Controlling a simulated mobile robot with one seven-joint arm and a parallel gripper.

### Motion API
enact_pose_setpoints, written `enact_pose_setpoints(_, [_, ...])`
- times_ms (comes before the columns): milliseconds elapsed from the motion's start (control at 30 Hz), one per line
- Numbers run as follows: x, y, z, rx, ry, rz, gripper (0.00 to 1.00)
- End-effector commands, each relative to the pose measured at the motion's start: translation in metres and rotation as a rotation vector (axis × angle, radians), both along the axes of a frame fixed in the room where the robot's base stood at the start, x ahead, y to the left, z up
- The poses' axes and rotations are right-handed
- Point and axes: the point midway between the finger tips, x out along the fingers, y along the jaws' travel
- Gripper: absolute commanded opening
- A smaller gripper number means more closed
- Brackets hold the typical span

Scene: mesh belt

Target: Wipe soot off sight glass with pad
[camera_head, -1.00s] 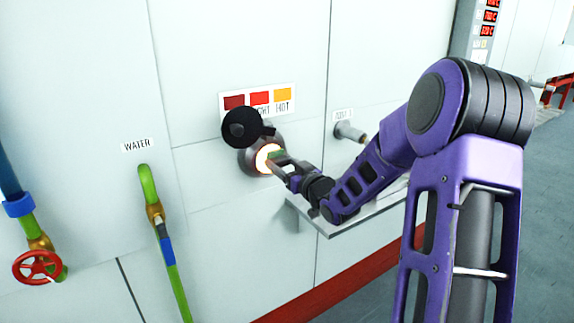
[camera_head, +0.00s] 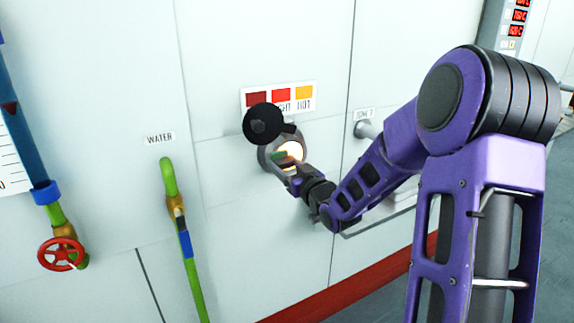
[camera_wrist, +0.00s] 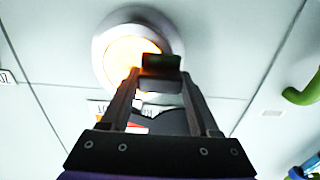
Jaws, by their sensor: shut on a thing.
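The sight glass (camera_head: 291,150) is a round port glowing orange-white in a grey metal ring on the wall; it also shows in the wrist view (camera_wrist: 122,58). My gripper (camera_head: 284,168) is shut on a small dark green pad (camera_head: 279,156). In the wrist view the pad (camera_wrist: 161,64) sits between the fingertips (camera_wrist: 158,86) and overlaps one side of the glass. In the head view it covers the left part of the glass. I cannot tell whether it touches the glass. No soot is clearly distinguishable in the bright glow.
A black round cover (camera_head: 263,123) hangs at the upper left of the port, below a colour chart (camera_head: 280,96). A grey stub (camera_head: 366,129) and a shelf (camera_head: 378,215) are to the right. A green water pipe (camera_head: 179,225) and red valve wheel (camera_head: 61,254) are left.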

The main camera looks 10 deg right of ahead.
Motion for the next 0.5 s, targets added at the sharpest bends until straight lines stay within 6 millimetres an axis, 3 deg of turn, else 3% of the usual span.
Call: enact_pose_setpoints(500, [-0.044,-0.015,0.000,-0.002,-0.001,-0.002,0.18])
